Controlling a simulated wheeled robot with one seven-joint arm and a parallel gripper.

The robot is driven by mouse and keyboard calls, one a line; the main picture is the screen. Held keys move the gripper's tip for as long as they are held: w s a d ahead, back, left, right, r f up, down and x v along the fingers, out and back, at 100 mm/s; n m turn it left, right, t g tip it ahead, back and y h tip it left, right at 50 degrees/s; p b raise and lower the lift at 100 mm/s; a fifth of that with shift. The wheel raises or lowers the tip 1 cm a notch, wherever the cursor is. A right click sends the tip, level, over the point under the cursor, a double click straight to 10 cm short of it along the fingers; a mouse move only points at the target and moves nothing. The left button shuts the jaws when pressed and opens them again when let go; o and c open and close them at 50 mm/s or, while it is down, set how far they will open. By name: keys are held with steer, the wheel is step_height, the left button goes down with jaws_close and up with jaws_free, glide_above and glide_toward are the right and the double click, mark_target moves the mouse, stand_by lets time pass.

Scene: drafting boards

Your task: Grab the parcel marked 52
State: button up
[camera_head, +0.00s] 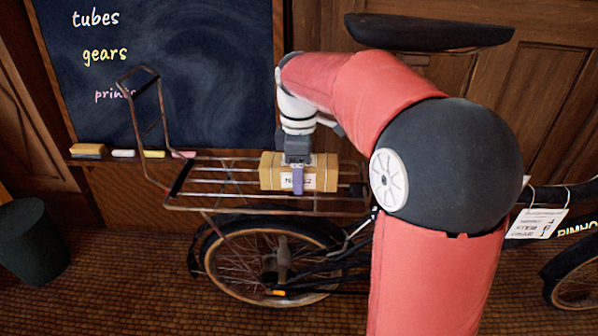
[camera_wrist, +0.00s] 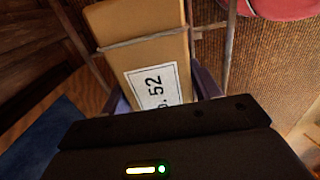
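In the wrist view, the parcel (camera_wrist: 150,62) carries a white label reading 52. My gripper (camera_wrist: 163,95) is over the parcel from above, with one purple finger on each side. Both fingers look close against its sides, but whether they press on it cannot be seen. The lower parts of the fingers are hidden.
The wire rack (camera_head: 215,182) has an upright hoop (camera_head: 142,120) at its left. A chalkboard (camera_head: 170,60) with a ledge of chalk and an eraser stands behind. The saddle (camera_head: 430,32) is above right. A dark bin (camera_head: 32,242) stands at left. A tag (camera_head: 537,223) hangs at right.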

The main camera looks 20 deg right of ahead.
steer(key=c, duration=0.9)
